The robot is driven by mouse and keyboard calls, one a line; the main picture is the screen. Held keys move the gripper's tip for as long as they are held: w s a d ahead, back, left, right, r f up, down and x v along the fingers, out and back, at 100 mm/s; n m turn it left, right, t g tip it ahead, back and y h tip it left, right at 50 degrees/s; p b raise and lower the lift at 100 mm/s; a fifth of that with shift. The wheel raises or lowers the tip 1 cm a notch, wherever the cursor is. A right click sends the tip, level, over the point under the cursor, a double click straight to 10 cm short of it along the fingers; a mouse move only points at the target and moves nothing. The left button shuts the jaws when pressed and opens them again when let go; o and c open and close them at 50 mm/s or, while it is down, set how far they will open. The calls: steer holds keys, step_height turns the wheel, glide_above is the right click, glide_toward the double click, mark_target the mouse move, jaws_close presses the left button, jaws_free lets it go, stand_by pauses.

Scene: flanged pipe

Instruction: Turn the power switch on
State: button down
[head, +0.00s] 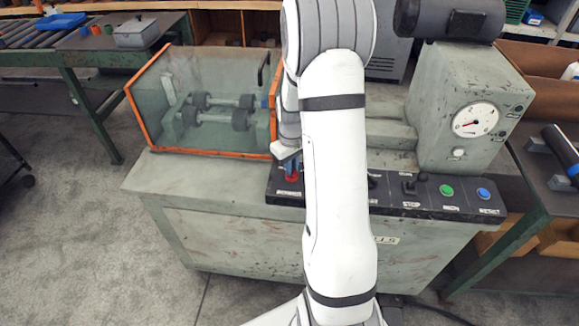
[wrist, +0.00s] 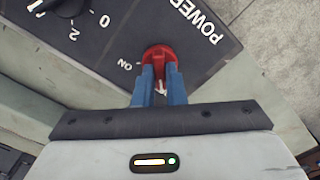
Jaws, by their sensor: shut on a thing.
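The red power switch (wrist: 158,54) is a round knob on the black control panel (wrist: 120,35), beside the printed words POWER and ON in the wrist view. My gripper (wrist: 159,78) has its two blue fingers shut on the knob's raised grip. A small white mark shows between the fingers, near the knob's lower edge. In the head view the switch (head: 292,178) is at the panel's left end, with my gripper (head: 290,165) over it. The fingers hide part of the knob, and I cannot tell exactly which label it points to.
A black dial (wrist: 66,6) with numbers is left of the switch. Green (head: 446,190) and blue (head: 483,193) buttons and a gauge (head: 475,120) are at the right. An orange-framed clear guard (head: 140,110) stands behind left. My arm hides the panel's middle.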

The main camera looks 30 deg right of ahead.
steer(key=m+b, duration=0.1)
steer(key=m, duration=0.3)
steer(key=shift+m+b, duration=0.3)
steer(key=shift+b, duration=0.1)
steer(key=m+b, duration=0.1)
steer(key=m, duration=0.3)
steer(key=shift+m, duration=0.3)
steer(key=m+b, duration=0.1)
steer(key=m, duration=0.3)
steer(key=shift+m+b, duration=0.4)
steer(key=shift+m, duration=1.8)
steer(key=c, duration=1.7)
jaws_free()
steer(key=shift+w+a, duration=0.1)
steer(key=shift+a, duration=0.05)
steer(key=shift+o, duration=1.1)
